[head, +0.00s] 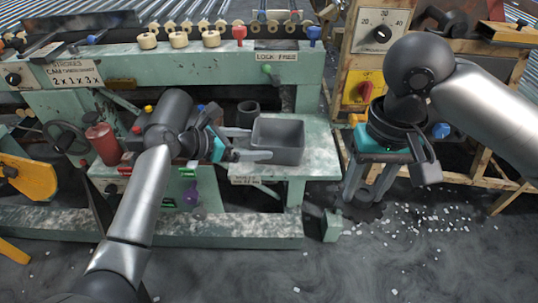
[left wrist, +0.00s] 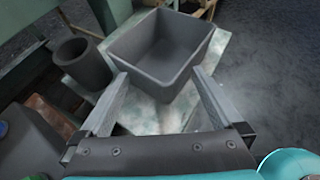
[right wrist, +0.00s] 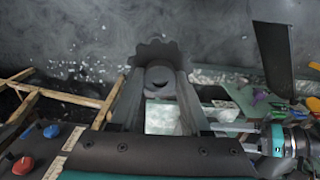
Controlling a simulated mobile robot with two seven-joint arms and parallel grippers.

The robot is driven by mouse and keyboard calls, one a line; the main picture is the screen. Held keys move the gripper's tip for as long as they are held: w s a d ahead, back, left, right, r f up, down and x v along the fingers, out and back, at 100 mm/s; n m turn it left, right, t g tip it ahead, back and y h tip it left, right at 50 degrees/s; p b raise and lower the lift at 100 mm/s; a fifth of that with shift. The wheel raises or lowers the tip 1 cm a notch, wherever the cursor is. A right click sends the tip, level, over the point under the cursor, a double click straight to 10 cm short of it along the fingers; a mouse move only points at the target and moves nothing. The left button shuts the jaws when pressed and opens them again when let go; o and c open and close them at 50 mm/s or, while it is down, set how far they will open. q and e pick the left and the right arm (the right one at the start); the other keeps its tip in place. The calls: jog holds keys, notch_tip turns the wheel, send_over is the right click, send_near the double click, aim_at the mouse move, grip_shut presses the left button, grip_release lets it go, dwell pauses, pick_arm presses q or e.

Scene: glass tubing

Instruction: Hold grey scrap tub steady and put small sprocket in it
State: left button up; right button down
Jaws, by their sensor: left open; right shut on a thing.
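The grey scrap tub (head: 278,145) is an open, square-sided box on a pale green shelf. It looks empty inside in the left wrist view (left wrist: 158,52). My left gripper (head: 260,144) is open at the tub's left side; in the left wrist view its fingers (left wrist: 160,76) straddle the near part of the tub, apparently without gripping. The small sprocket (right wrist: 160,50) is dark grey with a toothed rim and a central hub. My right gripper (right wrist: 158,80) is shut on its hub. In the head view the sprocket (head: 362,210) hangs below the right gripper (head: 368,195), right of the shelf.
A dark grey cylindrical cup (head: 247,111) stands just behind and left of the tub. The green machine's beam (head: 180,68) runs behind the shelf. A wooden-framed control panel (head: 375,45) stands behind my right arm. White chips litter the floor.

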aim_at(267, 144)
pick_arm(q)
jog(key=x, duration=0.3)
jog(key=shift+d, duration=0.1)
jog(key=shift+b+x, duration=0.3)
jog(key=shift+x, duration=0.7)
grip_shut()
jog(key=c, duration=1.6)
grip_release()
jog(key=shift+c, duration=0.2)
grip_release()
